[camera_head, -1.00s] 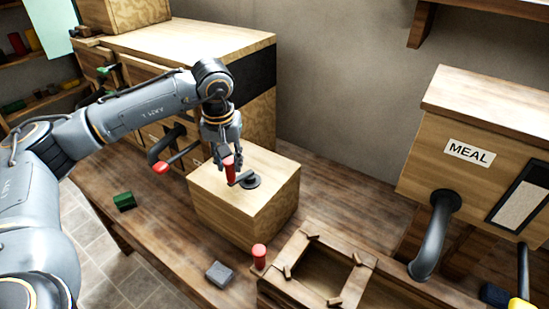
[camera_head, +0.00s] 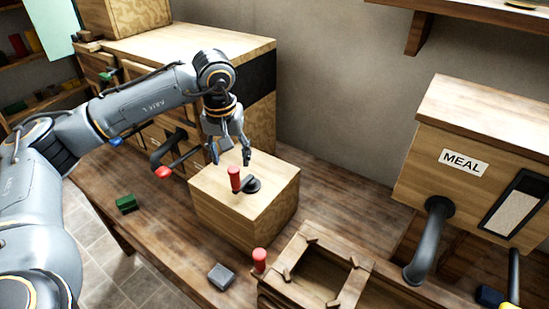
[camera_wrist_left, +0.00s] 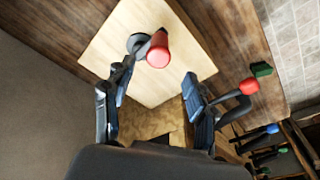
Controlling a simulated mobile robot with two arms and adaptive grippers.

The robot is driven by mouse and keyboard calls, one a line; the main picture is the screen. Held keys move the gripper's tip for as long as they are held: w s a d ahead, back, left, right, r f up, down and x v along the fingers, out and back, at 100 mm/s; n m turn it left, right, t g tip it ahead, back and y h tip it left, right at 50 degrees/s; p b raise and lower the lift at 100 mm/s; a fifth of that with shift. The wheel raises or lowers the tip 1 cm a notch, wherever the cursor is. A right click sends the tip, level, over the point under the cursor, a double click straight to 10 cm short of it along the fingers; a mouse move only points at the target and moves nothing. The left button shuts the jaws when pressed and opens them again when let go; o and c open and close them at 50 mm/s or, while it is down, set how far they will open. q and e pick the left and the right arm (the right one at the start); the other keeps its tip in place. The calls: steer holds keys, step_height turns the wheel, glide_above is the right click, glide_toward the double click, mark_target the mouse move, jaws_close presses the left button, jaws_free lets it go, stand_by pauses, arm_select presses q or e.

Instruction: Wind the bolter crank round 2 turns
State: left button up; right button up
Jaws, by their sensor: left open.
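The bolter crank is a black arm and hub (camera_head: 252,185) on top of a pale wooden box, with an upright red handle (camera_head: 235,179) at the hub's left. My left gripper (camera_head: 230,160) is open, its fingers spread just above and behind the red handle and apart from it. In the left wrist view the red handle (camera_wrist_left: 158,50) stands beyond the two open fingers (camera_wrist_left: 150,98), with nothing between them. The black hub (camera_wrist_left: 137,43) is partly hidden by the handle there. My right gripper is not in view.
The wooden box (camera_head: 225,209) stands on a workbench. A red-tipped black lever (camera_head: 163,172) juts from the cabinet close by at left. An open wooden frame (camera_head: 318,262), a red peg (camera_head: 259,260), a grey block (camera_head: 221,276) and a green block (camera_head: 126,203) are around. The MEAL bin (camera_head: 470,150) is at right.

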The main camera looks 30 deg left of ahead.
arm_select(q)
steer(key=shift+r+p, duration=1.45)
steer(key=shift+r, duration=1.15)
steer(key=shift+f, duration=0.1)
